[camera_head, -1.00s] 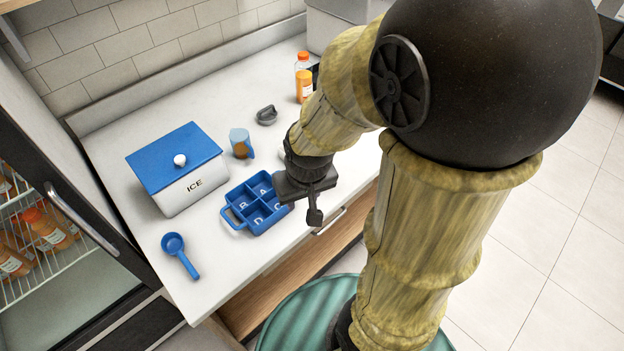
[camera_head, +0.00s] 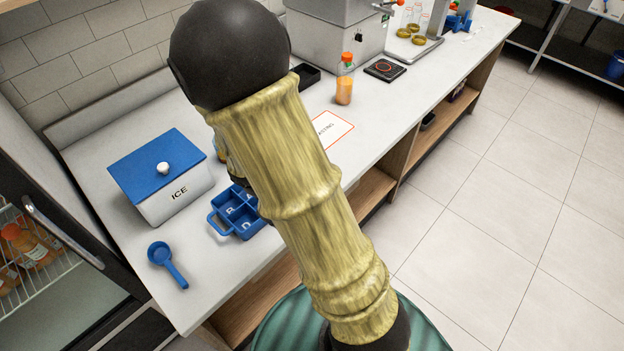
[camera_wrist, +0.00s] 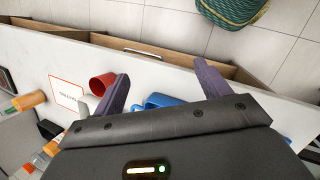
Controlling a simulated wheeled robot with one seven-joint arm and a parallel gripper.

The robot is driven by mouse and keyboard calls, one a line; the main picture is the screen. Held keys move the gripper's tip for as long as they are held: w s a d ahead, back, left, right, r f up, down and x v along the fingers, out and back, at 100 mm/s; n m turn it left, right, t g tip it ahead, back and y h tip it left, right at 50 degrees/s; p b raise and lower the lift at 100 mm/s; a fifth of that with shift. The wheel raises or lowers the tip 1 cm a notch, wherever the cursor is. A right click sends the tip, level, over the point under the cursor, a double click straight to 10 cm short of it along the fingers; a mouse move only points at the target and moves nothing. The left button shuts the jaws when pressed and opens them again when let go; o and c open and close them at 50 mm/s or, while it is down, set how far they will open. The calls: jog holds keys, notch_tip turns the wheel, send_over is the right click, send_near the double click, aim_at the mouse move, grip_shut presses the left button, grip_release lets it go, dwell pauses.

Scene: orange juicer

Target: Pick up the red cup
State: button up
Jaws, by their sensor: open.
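The red cup (camera_wrist: 101,84) shows in the wrist view, on the white counter just left of my left finger. I cannot tell whether it stands or lies. My gripper (camera_wrist: 162,70) is open and empty, with one finger beside the cup and the other well to the right. The cup is not between the fingers. In the head view my arm hides the gripper and the cup.
A blue divided tray (camera_head: 215,226) lies left of my arm, with a blue scoop (camera_head: 167,262) and an ICE box (camera_head: 176,196) nearby. A white red-edged mat (camera_head: 337,126) and an orange bottle (camera_head: 344,88) are on the right. A black pad (camera_head: 385,69) lies beyond.

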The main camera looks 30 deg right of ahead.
jog(key=w+f+n+t+h, duration=0.1)
jog(key=w+n+h, duration=0.1)
jog(key=w+n, duration=0.1)
jog(key=w+f+n+t+h, duration=0.1)
jog(key=w+n+t+h, duration=0.1)
jog(key=n, duration=0.4)
jog(key=w+f+n+t+h, duration=0.2)
jog(key=w+n+h, duration=0.2)
jog(key=w, duration=0.2)
jog(key=shift+d+f+n+b, duration=0.1)
jog(key=shift+n+b, duration=0.3)
jog(key=shift+d, duration=0.1)
jog(key=p+x, duration=0.1)
jog(key=x, duration=1)
jog(key=shift+w+d, duration=0.1)
jog(key=shift+d, duration=0.1)
jog(key=shift+w+d+f, duration=0.15)
jog(key=shift+d, duration=0.1)
